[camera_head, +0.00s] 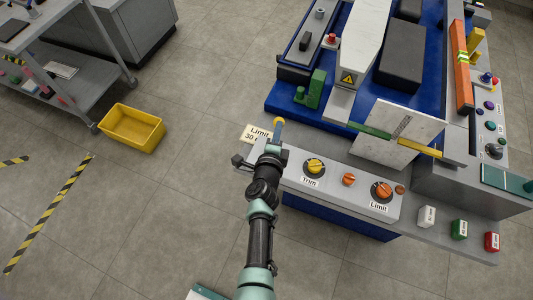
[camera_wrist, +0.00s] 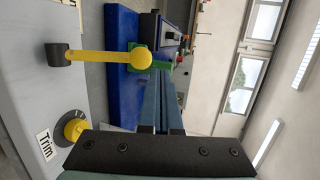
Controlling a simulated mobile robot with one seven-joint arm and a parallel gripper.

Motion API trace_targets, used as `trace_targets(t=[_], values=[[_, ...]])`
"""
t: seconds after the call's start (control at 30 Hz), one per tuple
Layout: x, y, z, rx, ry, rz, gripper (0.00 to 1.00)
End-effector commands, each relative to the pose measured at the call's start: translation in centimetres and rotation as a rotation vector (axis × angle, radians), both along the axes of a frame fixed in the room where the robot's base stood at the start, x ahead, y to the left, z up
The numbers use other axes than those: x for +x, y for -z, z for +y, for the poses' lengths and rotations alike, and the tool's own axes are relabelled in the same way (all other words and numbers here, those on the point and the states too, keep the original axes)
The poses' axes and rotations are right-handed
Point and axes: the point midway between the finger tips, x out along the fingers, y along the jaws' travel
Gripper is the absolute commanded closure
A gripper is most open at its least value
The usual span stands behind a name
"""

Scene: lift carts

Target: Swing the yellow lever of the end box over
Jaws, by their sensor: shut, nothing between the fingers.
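The yellow lever (camera_head: 278,131) stands at the left end of the grey control box (camera_head: 330,203), with its ball end upward in the head view. In the wrist view the yellow lever (camera_wrist: 100,57) runs sideways from a dark pivot at the left to its round ball. My gripper (camera_head: 270,150) is in front of the lever in the head view and hides its base. In the wrist view my gripper (camera_wrist: 168,85) is shut and empty, its fingers beside and below the ball, with a visible gap in the picture. The depth between them is unclear.
A green block (camera_head: 316,90) stands on the blue machine bed (camera_head: 285,100) behind. A yellow bin (camera_head: 133,128) sits on open floor at left.

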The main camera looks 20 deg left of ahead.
Motion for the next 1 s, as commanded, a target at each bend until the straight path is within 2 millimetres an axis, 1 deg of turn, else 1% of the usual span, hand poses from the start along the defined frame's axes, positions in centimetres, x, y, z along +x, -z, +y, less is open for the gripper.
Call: trace_targets(t=[0.03, 0.1, 0.3, 0.5, 0.6, 0.8, 0.83, 0.87, 0.93, 0.97, 1.0], values=[[-0.4, -1.2, -0.3, 0.001, 0.001, 0.003, 1.0], [-1.9, -2.2, -0.4, 0.002, -0.002, 0.005, 1.0], [-5.2, -4.4, -1.2, -0.001, -0.001, 0.006, 1.0], [-7.4, -5.7, -1.6, -0.001, -0.001, 0.006, 1.0], [-7.9, -6.0, -1.7, -0.001, -0.002, 0.005, 1.0], [-8.1, -6.0, -1.8, -0.001, -0.002, 0.005, 1.0], [-7.9, -6.4, -1.7, -0.004, -0.004, -0.004, 1.0], [-7.5, -6.9, -1.6, -0.01, -0.01, -0.017, 1.0], [-6.2, -9.0, -1.4, -0.036, -0.029, -0.064, 1.0], [-5.5, -10.3, -1.3, -0.051, -0.041, -0.091, 1.0], [-4.6, -12.2, -1.1, -0.078, -0.056, -0.132, 1.0]])
